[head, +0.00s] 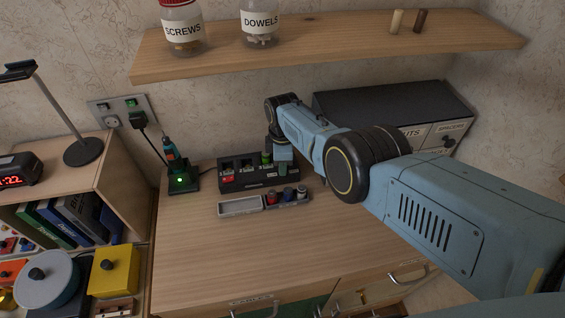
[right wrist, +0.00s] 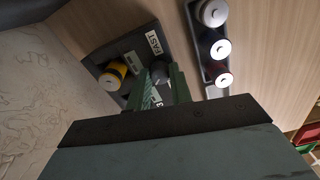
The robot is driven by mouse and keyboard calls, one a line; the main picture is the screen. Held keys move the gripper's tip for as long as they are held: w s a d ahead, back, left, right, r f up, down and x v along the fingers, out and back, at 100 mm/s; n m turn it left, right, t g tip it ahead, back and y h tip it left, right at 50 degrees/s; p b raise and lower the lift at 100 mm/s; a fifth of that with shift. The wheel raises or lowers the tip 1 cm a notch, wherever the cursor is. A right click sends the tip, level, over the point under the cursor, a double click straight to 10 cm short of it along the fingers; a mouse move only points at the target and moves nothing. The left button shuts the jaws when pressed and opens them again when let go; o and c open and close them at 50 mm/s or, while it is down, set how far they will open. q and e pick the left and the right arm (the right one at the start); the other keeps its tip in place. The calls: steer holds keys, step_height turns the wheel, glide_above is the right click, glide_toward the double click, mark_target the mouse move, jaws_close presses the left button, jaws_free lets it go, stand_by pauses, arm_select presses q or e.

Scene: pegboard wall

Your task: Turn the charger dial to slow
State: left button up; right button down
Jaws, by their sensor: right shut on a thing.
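The black charger (head: 232,183) stands on the wooden worktop against the wall, with battery slots along it. My right gripper (head: 280,172) is at its right end, reaching down from above. In the right wrist view, my right gripper (right wrist: 162,88) has its two green fingers shut on the dark dial (right wrist: 160,71) of the charger (right wrist: 137,38). A FAST label (right wrist: 154,43) is beside the dial; another label near the fingers is mostly hidden. Which way the dial points cannot be told. A yellow-and-black battery (right wrist: 113,75) sits in the charger near the fingers. My left gripper is not in view.
A grey tray (head: 239,207) with several small batteries lies in front of the charger. A green-lit stand with a screwdriver (head: 181,180) is to its left. A dark cabinet (head: 370,103) is at right, under a shelf (head: 330,45) with jars. The front worktop is clear.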

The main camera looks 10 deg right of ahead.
steer(key=shift+n, duration=0.9)
steer(key=c, duration=1.3)
jaws_free()
steer(key=shift+o, duration=0.2)
steer(key=shift+r, duration=0.1)
step_height(320, 180, up, 7)
steer(key=p, duration=0.6)
steer(key=shift+r, duration=0.2)
